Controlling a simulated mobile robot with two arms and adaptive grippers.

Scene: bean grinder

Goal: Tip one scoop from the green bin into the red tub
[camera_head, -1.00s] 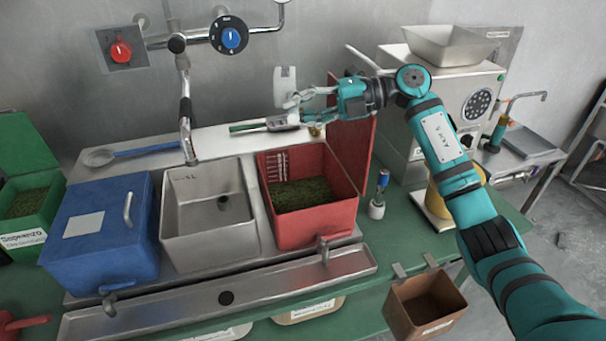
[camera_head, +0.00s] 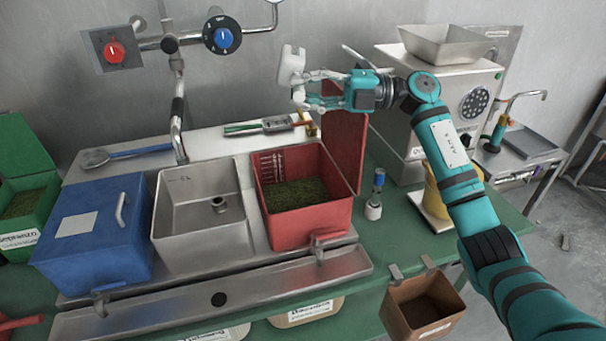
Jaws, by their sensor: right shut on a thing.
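The green bin (camera_head: 36,222) stands at the far left with its lid up and green beans or grounds inside. The red tub (camera_head: 305,225) is open, with its red lid raised at its right side. It holds a layer of green material and has white marks on its inner wall. My right gripper (camera_head: 302,90) is above and behind the red tub, shut on a small white thing (camera_head: 292,66). I cannot tell whether that thing is a scoop. A blue-handled scoop (camera_head: 130,152) lies on the ledge behind the blue tub. My left gripper is out of view.
A closed blue tub (camera_head: 95,250) and an empty steel basin (camera_head: 205,245) stand left of the red tub. A tool with green handles (camera_head: 265,127) lies behind. A tap hangs above the basin. A grinder (camera_head: 455,100) is at the right, and a brown bin (camera_head: 423,306) hangs in front.

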